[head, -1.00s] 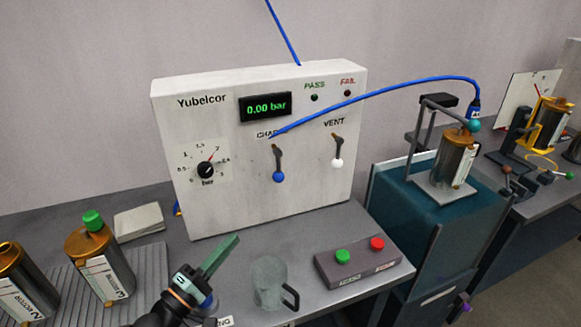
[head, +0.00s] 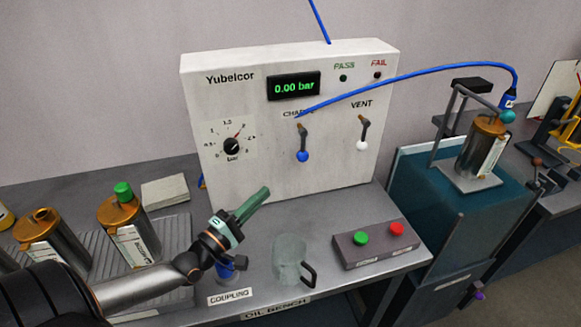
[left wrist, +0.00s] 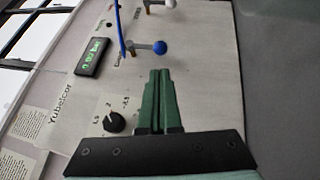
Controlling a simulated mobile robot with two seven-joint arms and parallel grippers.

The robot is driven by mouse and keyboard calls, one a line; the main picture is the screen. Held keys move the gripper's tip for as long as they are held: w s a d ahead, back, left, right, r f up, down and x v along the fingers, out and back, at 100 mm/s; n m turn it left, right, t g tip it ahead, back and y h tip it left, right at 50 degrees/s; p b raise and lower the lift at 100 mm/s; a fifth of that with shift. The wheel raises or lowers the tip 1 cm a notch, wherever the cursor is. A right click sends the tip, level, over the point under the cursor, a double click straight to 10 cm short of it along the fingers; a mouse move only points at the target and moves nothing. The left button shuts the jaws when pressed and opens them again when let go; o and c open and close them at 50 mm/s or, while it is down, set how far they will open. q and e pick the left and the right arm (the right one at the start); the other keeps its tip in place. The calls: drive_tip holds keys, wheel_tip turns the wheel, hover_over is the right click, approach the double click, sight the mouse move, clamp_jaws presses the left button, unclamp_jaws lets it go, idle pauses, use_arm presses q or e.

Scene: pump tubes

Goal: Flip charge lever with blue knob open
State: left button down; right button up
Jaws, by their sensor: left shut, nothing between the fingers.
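The charge lever with its blue knob (head: 302,156) hangs down from its pivot on the front of the white Yubelcor panel (head: 290,185). The blue knob also shows in the left wrist view (left wrist: 159,47), just beyond my fingertips and apart from them. The vent lever with a white knob (head: 362,145) hangs down to its right. My left gripper (head: 264,191), with green fingers, is in front of the panel, below and left of the blue knob. Its fingers are shut and empty in the left wrist view (left wrist: 160,74). My right gripper is not in view.
A glass mug (head: 289,258) and a box with green and red buttons (head: 380,246) stand on the bench. A blue hose (head: 420,74) arcs from near the charge lever to a clamped cylinder (head: 481,147) at the right.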

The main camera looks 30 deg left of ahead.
sight(299, 160)
use_arm(q)
drive_tip(key=x, duration=1.1)
drive_tip(key=shift+w+r, duration=0.1)
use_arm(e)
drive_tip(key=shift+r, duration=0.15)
use_arm(q)
drive_tip(key=shift+n+t, duration=0.5)
drive_tip(key=shift+t, duration=0.1)
drive_tip(key=w+d+b, duration=0.1)
drive_tip(key=w+b, duration=0.1)
drive_tip(key=b, duration=0.1)
drive_tip(key=w+d+b, duration=0.2)
drive_tip(key=b, duration=0.1)
drive_tip(key=shift+w+d+f, duration=0.1)
drive_tip(key=shift+d+f, duration=0.2)
drive_tip(key=shift+f, duration=0.1)
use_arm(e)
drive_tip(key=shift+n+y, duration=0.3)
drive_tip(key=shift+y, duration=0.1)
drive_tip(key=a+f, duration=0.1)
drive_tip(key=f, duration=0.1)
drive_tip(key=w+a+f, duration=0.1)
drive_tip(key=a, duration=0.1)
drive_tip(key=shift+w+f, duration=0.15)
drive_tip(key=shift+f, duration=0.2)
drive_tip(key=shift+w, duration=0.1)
